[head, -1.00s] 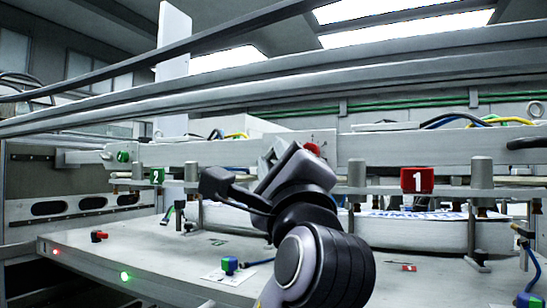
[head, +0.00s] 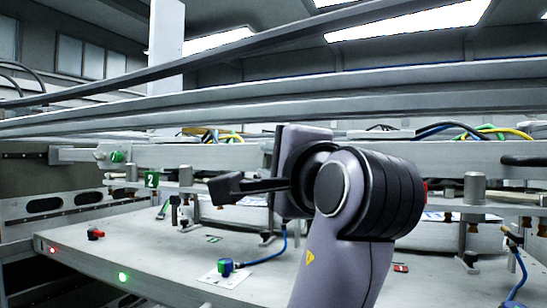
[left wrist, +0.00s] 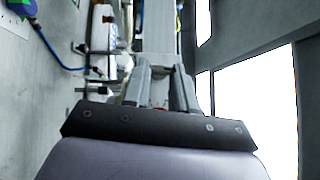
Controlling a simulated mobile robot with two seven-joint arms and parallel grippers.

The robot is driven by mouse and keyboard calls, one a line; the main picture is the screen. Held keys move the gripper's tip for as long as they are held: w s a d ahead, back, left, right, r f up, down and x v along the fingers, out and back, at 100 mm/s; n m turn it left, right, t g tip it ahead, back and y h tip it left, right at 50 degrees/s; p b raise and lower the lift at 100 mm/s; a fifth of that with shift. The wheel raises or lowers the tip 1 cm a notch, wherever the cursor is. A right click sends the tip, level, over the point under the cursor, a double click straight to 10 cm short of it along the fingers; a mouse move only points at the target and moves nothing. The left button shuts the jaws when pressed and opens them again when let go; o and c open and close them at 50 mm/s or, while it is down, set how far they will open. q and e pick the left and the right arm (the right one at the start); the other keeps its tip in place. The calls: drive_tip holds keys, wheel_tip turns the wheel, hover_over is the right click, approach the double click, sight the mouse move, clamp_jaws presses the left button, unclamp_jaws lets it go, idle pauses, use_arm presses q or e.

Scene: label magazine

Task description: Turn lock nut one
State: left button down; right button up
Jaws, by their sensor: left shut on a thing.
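My left gripper (left wrist: 161,74) shows in the left wrist view with its two grey fingers shut on lock nut one. Only a small red bit of lock nut one (left wrist: 159,108) shows low between the fingers; the rest is hidden. In the head view the left hand and wrist stand in front of the grey beam (head: 230,156) and cover the nut and the fingertips. The red number 1 tag (head: 425,190) is nearly all hidden behind my arm. My right gripper is not in view.
Below, the grey table (head: 165,240) carries a blue-green connector (head: 225,267) with a blue cable. Long rails cross above the arm.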

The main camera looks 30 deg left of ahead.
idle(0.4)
use_arm(q)
drive_tip(key=c, duration=0.9)
unclamp_jaws()
